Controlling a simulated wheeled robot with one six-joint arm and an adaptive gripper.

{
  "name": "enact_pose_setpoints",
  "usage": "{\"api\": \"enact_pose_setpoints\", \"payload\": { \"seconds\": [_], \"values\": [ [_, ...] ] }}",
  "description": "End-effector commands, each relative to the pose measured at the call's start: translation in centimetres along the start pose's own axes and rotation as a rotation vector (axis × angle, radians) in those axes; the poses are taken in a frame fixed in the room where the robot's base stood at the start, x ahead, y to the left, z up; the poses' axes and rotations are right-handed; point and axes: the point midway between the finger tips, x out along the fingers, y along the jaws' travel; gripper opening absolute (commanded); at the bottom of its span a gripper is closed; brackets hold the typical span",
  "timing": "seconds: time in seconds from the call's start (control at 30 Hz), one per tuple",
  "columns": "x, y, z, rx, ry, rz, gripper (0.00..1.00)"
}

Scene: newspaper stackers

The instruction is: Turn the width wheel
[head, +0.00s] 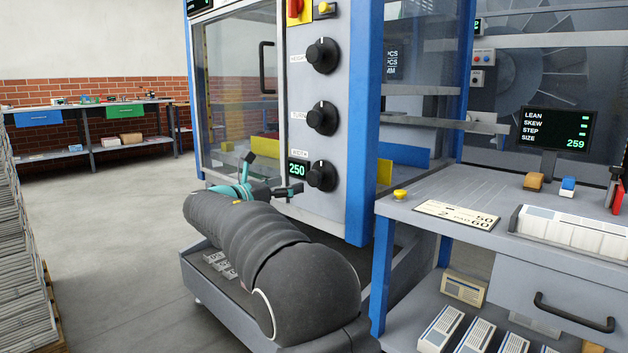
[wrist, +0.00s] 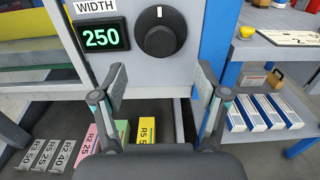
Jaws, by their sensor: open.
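The width wheel (head: 321,176) is the lowest of three black knobs on the grey machine panel. My gripper (head: 294,190) is just left of and slightly below the wheel in the head view. In the wrist view my gripper (wrist: 160,85) is open and empty, its two fingers spread below the wheel, apart from it.
Two more knobs (head: 322,118) stand above on the panel. A blue post (head: 361,130) edges it on the right. A bench (head: 450,190) with a sign card (head: 458,215) stands to the right. A screen (head: 557,129) reads SIZE 259. Open floor lies left.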

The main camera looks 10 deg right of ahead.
Motion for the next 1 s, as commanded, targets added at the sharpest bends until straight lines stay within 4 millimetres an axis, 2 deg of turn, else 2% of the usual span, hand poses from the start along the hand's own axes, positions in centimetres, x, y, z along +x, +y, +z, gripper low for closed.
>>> {"api": "enact_pose_setpoints", "payload": {
  "seconds": [0.03, 0.3, 0.5, 0.7, 0.97, 1.0],
  "values": [
    [1.1, -0.1, -0.1, 0.001, 0.0, -0.004, 0.73],
    [6.1, -0.1, -0.1, 0.002, 0.001, -0.003, 0.73],
    [8.7, 0.0, -0.1, 0.001, 0.001, -0.001, 0.73],
    [9.9, 0.0, 0.0, 0.002, 0.001, 0.0, 0.73],
    [10.1, 0.0, 0.0, 0.002, 0.001, 0.0, 0.73],
    [10.1, 0.0, 0.0, 0.002, 0.001, 0.0, 0.71]
  ]
}}
